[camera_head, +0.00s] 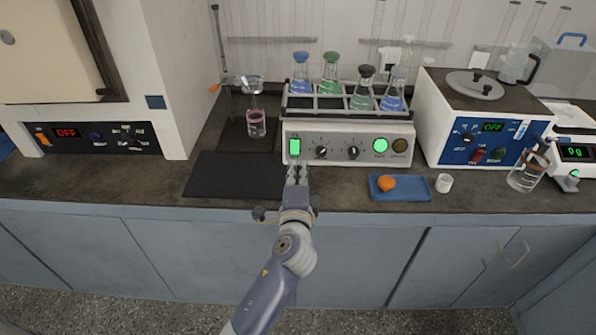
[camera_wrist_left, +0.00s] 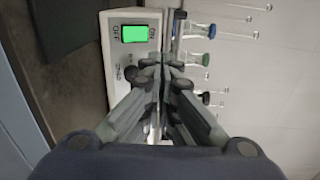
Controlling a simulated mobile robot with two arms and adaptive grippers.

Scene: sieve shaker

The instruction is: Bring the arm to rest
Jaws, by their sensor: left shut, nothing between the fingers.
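My left gripper (camera_head: 297,170) is shut and empty. In the head view it is just in front of the shaker (camera_head: 335,150), below the green lit switch (camera_head: 295,147) at the left of its panel. In the left wrist view the closed fingers (camera_wrist_left: 164,68) point at the shaker front, and the lit green switch (camera_wrist_left: 134,33) shows beside them. I cannot tell whether the fingertips touch the panel. The shaker carries several flasks with blue and green liquid, and a green round lamp (camera_head: 380,146) on it is lit. My right gripper is not in view.
A blue tray (camera_head: 415,190) with an orange object (camera_head: 387,183) and a white cup (camera_head: 444,183) stand right of my arm. A dark mat (camera_head: 225,178) lies to the left. A water bath (camera_head: 480,125), a glass beaker (camera_head: 527,175) and a balance (camera_head: 575,153) are at the right.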

